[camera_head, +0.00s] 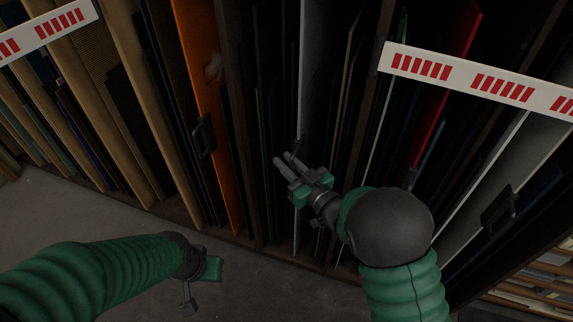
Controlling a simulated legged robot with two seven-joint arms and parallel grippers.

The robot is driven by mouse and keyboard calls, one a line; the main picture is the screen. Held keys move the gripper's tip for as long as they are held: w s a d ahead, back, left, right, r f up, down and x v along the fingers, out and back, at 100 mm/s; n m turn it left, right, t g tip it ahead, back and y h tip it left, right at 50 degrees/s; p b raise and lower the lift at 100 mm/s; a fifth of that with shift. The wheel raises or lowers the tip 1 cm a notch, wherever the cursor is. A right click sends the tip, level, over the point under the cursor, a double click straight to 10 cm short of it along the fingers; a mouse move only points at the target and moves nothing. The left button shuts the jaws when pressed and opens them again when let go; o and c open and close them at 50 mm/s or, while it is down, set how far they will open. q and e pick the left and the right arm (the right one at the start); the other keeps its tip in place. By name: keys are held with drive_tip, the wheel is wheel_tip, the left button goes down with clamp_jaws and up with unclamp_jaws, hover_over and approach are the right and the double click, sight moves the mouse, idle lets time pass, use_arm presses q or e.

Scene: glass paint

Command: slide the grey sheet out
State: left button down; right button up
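A light grey sheet (314,70) stands on edge in the middle of the rack, among dark sheets. My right gripper (284,158) is in front of this sheet's front edge, with its fingers pointing up and left. The two fingers look apart, with nothing clearly between them; I cannot tell whether they touch the sheet. The hand hides part of the sheet's edge. Another pale grey sheet (478,180) stands at the right, near a black handle. My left gripper (187,300) is low, over the floor and away from the rack; its fingers are barely visible.
An orange sheet (190,50) with a black handle (204,136) stands left of my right gripper. A red sheet (440,110) is at the right. White rails with red marks (480,80) cross the rack. The grey floor (80,215) in front is clear.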

drive_tip(key=shift+a, duration=0.3)
drive_tip(key=shift+c, duration=1.3)
clamp_jaws()
drive_tip(key=shift+f, duration=0.1)
